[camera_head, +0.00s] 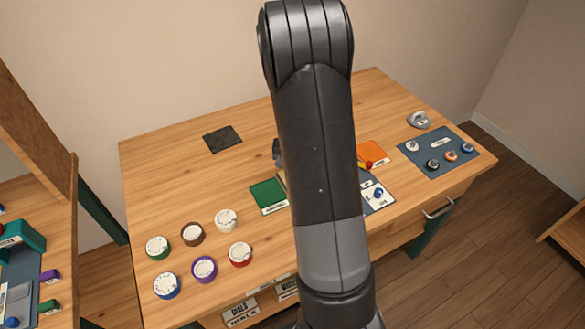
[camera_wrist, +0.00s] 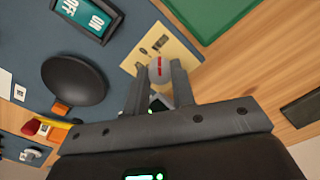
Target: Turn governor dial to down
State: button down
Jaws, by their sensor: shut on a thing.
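In the wrist view a small grey dial (camera_wrist: 159,69) with a red mark stands on a cream plate (camera_wrist: 183,50). The plate has small dark marks and a label that I cannot read, so its name is not confirmed. My gripper (camera_wrist: 167,76) has one finger on either side of the dial and is shut on it. In the head view my arm covers this part of the table, so the dial and gripper are hidden there.
A green ON/OFF switch (camera_wrist: 84,16) and a large black round knob (camera_wrist: 75,80) sit close by on the blue panel. Several round dials, including a purple one (camera_head: 204,268), stand at front left. A blue board (camera_head: 420,146) with small knobs lies at right.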

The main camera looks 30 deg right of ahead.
jog(key=c, duration=1.2)
grip_release()
notch_tip(320, 180, up, 11)
